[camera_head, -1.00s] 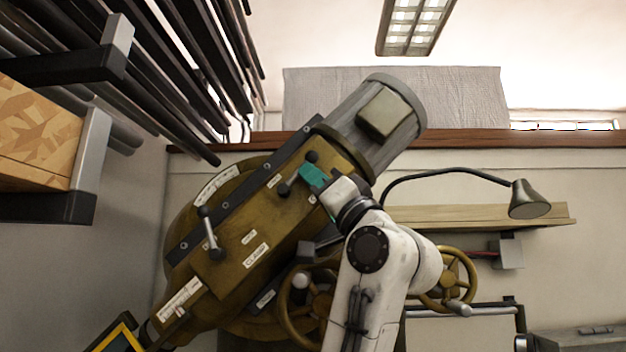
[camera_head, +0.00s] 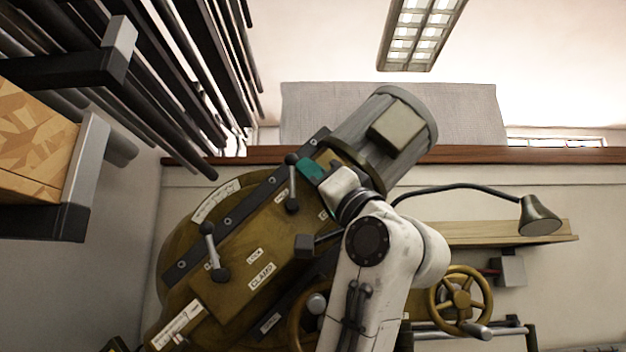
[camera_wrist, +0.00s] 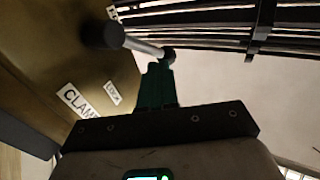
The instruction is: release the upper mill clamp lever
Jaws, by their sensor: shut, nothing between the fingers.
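The upper clamp lever (camera_head: 291,182) is on the brown mill head (camera_head: 235,285), a grey rod with dark rounded ends, now almost upright in the head view. My gripper (camera_head: 311,168), with teal fingers, is shut and empty just right of the lever's upper end. In the wrist view, the lever rod (camera_wrist: 143,46) crosses in front of my fingers (camera_wrist: 157,82). Their tips are at the rod's far knob and seem to touch it; exact contact is unclear. The lower clamp lever (camera_head: 212,251) is down and left, leaning slightly left. A CLAMP label (camera_head: 261,275) is beside it.
The grey motor housing (camera_head: 400,140) is close above and right of my gripper. A handwheel (camera_head: 460,300) and lamp (camera_head: 540,216) are at right. A rack of dark bars (camera_head: 185,85) is at upper left; the wall between rack and mill is clear.

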